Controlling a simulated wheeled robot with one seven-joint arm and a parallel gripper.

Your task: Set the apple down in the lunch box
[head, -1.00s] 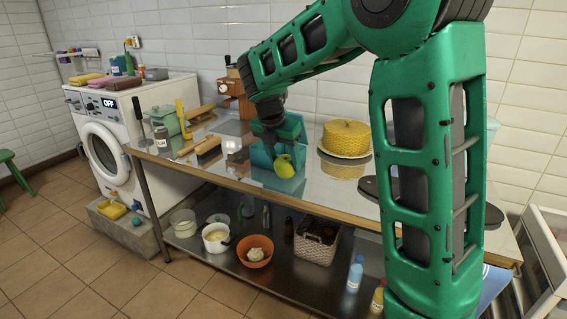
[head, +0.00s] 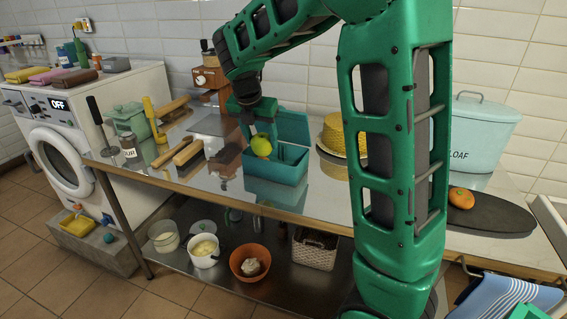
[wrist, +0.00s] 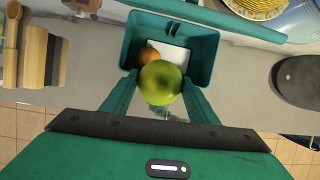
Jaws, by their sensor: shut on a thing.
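A yellow-green apple (head: 261,145) is held between the fingertips of my gripper (head: 257,130). It also shows in the wrist view (wrist: 160,82), between the two green fingers. The teal lunch box (head: 268,190) stands open on the steel table, its lid raised at the back. In the head view the apple is in front of the box's left part, at about rim height or above. In the wrist view the apple overlaps the near edge of the box (wrist: 212,50). A small orange-brown round thing (wrist: 149,55) and a white piece lie inside the box.
Brushes (head: 187,152) and a dark-labelled jar (head: 130,148) are on the left. A blue bread bin (head: 480,135) and a dark board (head: 490,212) with an orange item (head: 461,198) are on the right.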

